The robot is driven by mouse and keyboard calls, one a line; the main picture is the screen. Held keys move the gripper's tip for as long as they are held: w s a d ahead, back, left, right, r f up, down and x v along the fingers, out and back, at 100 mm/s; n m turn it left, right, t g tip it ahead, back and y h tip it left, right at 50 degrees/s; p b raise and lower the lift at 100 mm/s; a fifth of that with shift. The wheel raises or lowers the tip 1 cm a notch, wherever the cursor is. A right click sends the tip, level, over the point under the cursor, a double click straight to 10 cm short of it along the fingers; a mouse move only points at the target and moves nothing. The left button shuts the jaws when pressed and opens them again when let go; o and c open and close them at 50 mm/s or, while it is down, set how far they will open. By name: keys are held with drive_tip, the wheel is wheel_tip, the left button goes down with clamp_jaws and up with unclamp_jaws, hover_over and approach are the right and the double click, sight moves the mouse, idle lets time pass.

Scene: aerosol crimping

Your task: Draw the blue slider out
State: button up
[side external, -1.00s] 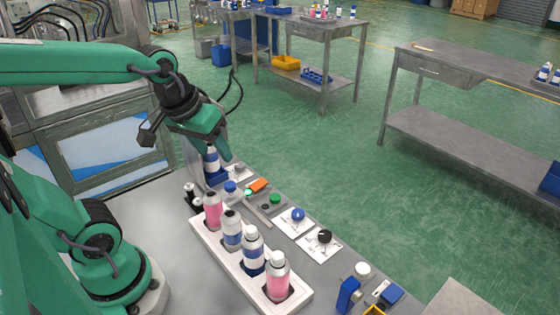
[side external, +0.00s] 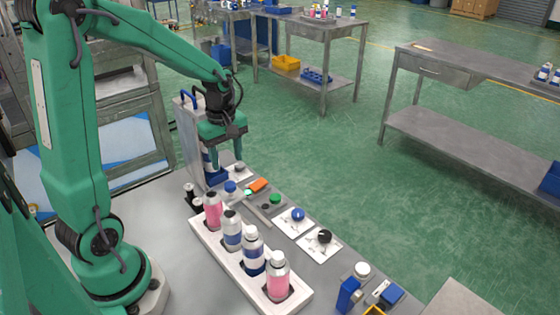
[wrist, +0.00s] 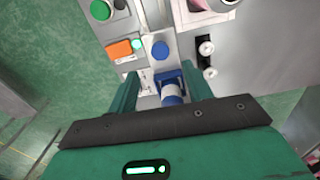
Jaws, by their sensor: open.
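A blue slider-like block (side external: 215,178) sits at the foot of a white and blue bottle at the far end of the bench. In the wrist view the blue block (wrist: 168,77) shows between my fingers, with the bottle (wrist: 172,94) by it. My gripper (side external: 227,162) points down over this spot, its fingers spread and empty. It also shows in the wrist view (wrist: 160,78), one finger on each side of the bottle and block. Whether a finger touches them I cannot tell. The gripper partly hides the bottle's top in the side view.
A blue round button (side external: 230,187), an orange switch (side external: 258,185) and a green button (side external: 275,199) lie just in front. A white rack (side external: 225,262) with several bottles stands nearer. A grey upright panel (side external: 188,135) with a blue handle rises to the left.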

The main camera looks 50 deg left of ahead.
sight(230, 184)
drive_tip(key=shift+a+f, duration=0.15)
drive_tip(key=shift+f, duration=0.1)
drive_tip(key=shift+f, duration=3.9)
clamp_jaws()
